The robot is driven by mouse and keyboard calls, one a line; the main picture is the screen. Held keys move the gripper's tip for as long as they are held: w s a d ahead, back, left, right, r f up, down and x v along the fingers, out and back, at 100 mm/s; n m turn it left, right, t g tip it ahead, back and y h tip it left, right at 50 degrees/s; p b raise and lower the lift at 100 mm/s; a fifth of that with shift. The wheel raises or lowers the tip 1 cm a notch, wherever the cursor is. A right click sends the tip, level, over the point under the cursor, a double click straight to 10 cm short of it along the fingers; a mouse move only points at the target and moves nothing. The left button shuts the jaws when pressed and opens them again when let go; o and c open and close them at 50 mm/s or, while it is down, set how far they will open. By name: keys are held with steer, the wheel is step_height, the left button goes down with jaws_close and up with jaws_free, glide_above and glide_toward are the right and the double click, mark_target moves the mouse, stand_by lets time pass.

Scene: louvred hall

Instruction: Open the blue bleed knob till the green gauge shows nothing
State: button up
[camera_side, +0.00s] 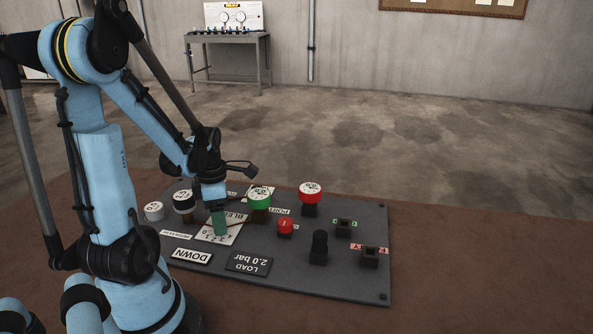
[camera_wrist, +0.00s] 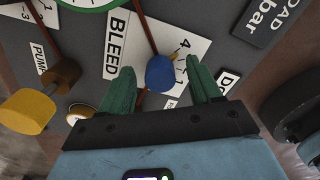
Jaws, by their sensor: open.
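The blue bleed knob (camera_wrist: 160,73) sits on a white plate marked BLEED (camera_wrist: 115,45) with a numbered scale. In the wrist view it lies between the two green fingers of my gripper (camera_wrist: 162,92), with a gap to the right finger. My gripper is open. In the side view my gripper (camera_side: 219,222) points down over the BLEED plate and the knob is hidden behind it. The green gauge (camera_side: 259,198) stands just right of my gripper; its reading is too small to tell. Its green rim also shows at the top of the wrist view (camera_wrist: 92,5).
A red gauge (camera_side: 310,192), a red knob (camera_side: 285,226), a black lever (camera_side: 318,248) and small black blocks stand on the dark panel (camera_side: 340,285). A yellow knob (camera_wrist: 27,111) is left of my gripper in the wrist view. DOWN (camera_side: 191,255) and LOAD 2.0 bar (camera_side: 249,264) plates lie in front.

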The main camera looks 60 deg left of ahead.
steer(key=shift+r, duration=3.4)
steer(key=shift+r, duration=0.1)
step_height(320, 180, up, 12)
